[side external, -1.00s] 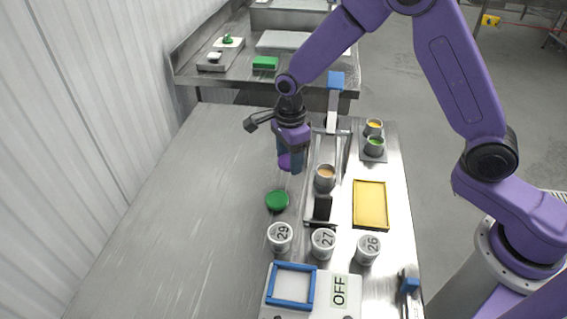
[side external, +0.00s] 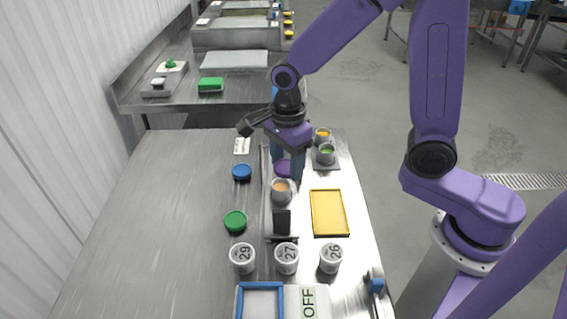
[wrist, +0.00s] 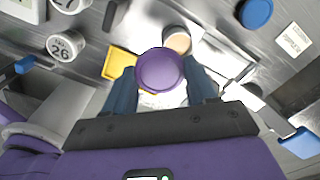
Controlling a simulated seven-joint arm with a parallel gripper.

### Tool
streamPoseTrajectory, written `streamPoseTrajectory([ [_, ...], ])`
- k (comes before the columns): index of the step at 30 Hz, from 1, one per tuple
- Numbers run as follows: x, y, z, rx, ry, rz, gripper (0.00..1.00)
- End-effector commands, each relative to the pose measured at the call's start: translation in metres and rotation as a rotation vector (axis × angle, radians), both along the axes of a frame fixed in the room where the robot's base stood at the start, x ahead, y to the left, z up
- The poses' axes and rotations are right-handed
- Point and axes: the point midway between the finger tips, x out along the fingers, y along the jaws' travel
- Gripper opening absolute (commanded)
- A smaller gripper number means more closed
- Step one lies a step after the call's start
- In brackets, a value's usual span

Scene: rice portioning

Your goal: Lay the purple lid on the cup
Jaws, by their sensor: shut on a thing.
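My gripper (side external: 287,162) is shut on the purple lid (side external: 284,169), which it holds in the air. In the wrist view the lid (wrist: 160,70) shows as a round disc between the two blue-grey fingers. A grey cup (side external: 281,193) with tan contents stands just in front of the lid in the side view, on a narrow metal fixture. In the wrist view the cup (wrist: 177,40) is just beyond the lid, which partly overlaps it. The lid appears apart from the cup; its exact height cannot be told.
A blue lid (side external: 241,172) and a green lid (side external: 235,221) lie left of the fixture. A yellow tray (side external: 328,213) lies right. Cups with yellow contents (side external: 322,136) and green contents (side external: 326,154) stand behind. Cups 29 (side external: 242,259), 27 (side external: 286,259) and 26 (side external: 331,259) stand in front.

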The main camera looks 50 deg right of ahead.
Motion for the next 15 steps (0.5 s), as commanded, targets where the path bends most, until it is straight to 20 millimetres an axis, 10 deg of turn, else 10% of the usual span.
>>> streamPoseTrajectory([
  [15, 0.028, -0.012, -0.029, -0.001, -0.001, 0.001, 0.29],
])
